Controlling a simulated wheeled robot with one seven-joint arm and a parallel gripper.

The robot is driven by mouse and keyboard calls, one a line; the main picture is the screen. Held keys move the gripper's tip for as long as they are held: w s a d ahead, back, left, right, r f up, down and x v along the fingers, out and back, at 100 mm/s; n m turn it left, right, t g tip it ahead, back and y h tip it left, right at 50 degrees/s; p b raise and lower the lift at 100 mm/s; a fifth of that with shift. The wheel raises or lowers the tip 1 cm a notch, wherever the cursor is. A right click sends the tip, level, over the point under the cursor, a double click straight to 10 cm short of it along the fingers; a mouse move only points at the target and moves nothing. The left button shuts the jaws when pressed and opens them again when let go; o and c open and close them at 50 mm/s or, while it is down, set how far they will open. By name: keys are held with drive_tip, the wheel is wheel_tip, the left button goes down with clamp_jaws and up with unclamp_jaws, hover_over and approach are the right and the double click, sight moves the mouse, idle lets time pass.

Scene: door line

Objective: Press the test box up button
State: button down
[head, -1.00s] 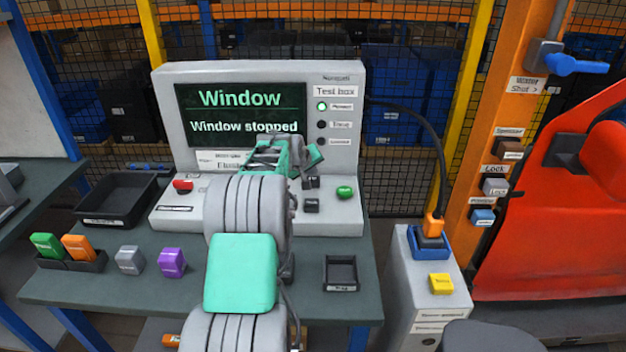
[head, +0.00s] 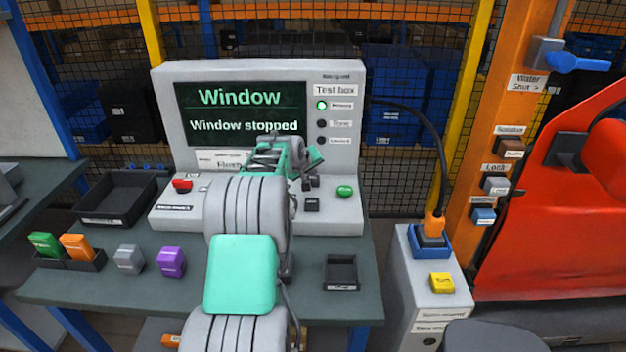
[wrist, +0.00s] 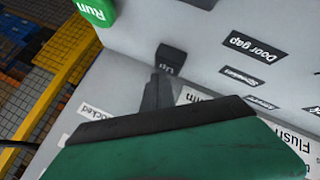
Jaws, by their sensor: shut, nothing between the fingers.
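The grey test box (head: 345,150) stands on the bench in the head view. Its screen (head: 240,114) reads "Window" and "Window stopped". The dark up button (wrist: 171,57) shows in the wrist view, marked "Up". My gripper (wrist: 160,82) is shut and empty, its dark fingertips just below the up button in that picture. I cannot tell whether they touch it. In the head view my gripper (head: 306,165) is over the box's sloping panel, and my arm hides part of the panel.
A green button (head: 344,191) marked "Run" in the wrist view and a red button (head: 182,186) are on the panel. A black tray (head: 115,203) stands left on the bench. A small black tray (head: 341,272) stands at the front right. A cable (head: 443,150) runs down to a grey cabinet.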

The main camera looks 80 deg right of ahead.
drive_tip(key=shift+f+b, duration=0.4)
drive_tip(key=shift+f, duration=0.2)
idle(0.6)
drive_tip(key=shift+r+p, duration=0.4)
drive_tip(key=shift+r, duration=0.65)
drive_tip(key=shift+r+p, duration=1.35)
drive_tip(key=shift+r, duration=1.1)
wheel_tip(320, 180, up, 9)
drive_tip(key=p, duration=0.5)
hover_over(312, 180)
drive_tip(key=shift+f, duration=0.2)
